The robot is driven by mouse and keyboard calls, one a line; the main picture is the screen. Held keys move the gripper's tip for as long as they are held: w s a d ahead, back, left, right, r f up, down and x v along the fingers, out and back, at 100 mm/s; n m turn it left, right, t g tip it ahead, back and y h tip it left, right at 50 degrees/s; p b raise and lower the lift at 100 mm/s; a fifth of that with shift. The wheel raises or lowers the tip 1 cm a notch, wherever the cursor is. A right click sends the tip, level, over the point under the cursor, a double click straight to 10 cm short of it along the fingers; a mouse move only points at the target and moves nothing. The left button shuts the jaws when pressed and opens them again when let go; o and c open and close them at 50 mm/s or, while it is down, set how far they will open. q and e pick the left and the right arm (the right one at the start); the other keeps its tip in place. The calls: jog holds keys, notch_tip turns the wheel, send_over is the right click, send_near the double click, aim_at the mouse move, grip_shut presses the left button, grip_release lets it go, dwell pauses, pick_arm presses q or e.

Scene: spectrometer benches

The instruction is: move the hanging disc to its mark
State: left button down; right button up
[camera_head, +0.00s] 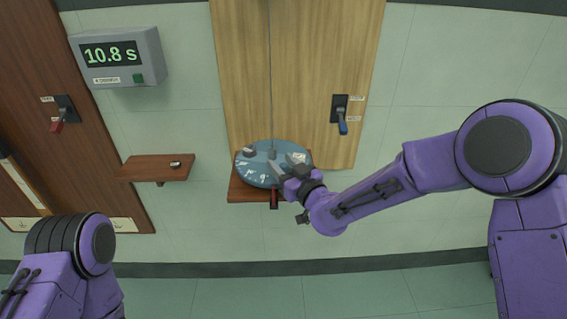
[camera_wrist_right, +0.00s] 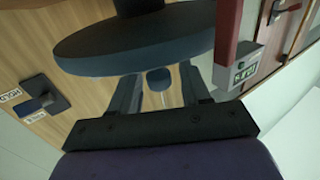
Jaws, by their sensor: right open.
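The hanging disc (camera_head: 256,178) is a blue-grey round plate with white marks, at the lower end of a thin wire (camera_head: 270,80) against the wooden panel. In the right wrist view the disc (camera_wrist_right: 130,45) fills the upper middle, its dark rim facing me. My right gripper (camera_head: 286,166) is open at the disc's right front side and covers part of its face. In the right wrist view a short blue round knob (camera_wrist_right: 158,76) shows between the two fingers, apart from them. My left gripper is out of view. I cannot make out the mark clearly.
A wooden shelf (camera_head: 236,190) with a red handle (camera_head: 274,197) lies below the disc. A blue-handled switch (camera_head: 342,120) is right, a red-handled switch (camera_head: 62,115) far left. A timer (camera_head: 115,55) reads 10.8 s. A small shelf (camera_head: 150,168) is left.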

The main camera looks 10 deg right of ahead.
jog(key=shift+c, duration=0.3)
grip_shut()
jog(key=shift+w+d+n+g+y+b, duration=0.2)
jog(key=shift+d+n+g+y+b, duration=0.45)
jog(key=shift+y, duration=0.25)
jog(key=shift+w+d+r+n+g+y, duration=0.1)
jog(key=shift+w+d+n+g+y, duration=0.1)
jog(key=shift+n+g+y, duration=0.25)
jog(key=shift+w+d+n+g+y, duration=0.1)
jog(key=shift+d+n+g+y, duration=0.1)
jog(key=shift+n+y, duration=0.45)
jog(key=shift+o, duration=0.3)
grip_release()
